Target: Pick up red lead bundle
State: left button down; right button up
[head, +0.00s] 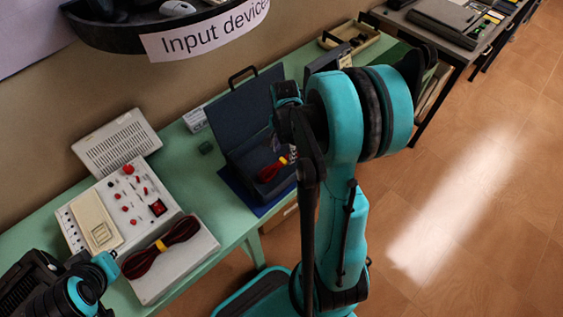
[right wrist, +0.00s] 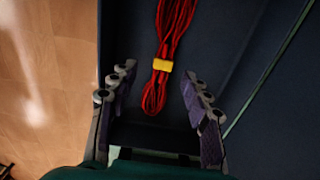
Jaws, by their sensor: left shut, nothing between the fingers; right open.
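The red lead bundle (right wrist: 172,35), tied with a yellow band, lies in an open dark blue case. In the head view the bundle (head: 272,171) shows partly in the case (head: 252,111), beside my right arm. My right gripper (right wrist: 158,77) is open over the case, its fingers on either side of the bundle's near end, with nothing held. In the head view my right gripper (head: 288,140) is mostly hidden by its own arm. My left gripper (head: 98,272) is shut and empty at the lower left, near the white panel box.
A dark red and black lead bundle (head: 160,247) with a yellow band lies on a white panel box (head: 190,258) on the green table (head: 190,170). A grey vented box (head: 117,145) stands behind it. A shelf (head: 130,38) overhangs the table. The floor at right is clear.

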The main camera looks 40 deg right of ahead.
aim_at(283, 160)
jog(key=f, duration=0.1)
jog(key=f+b, duration=0.1)
jog(key=f, duration=0.1)
jog(key=f+b, duration=0.1)
jog(key=shift+w+f, duration=0.3)
jog(key=shift+r, duration=0.1)
grip_shut()
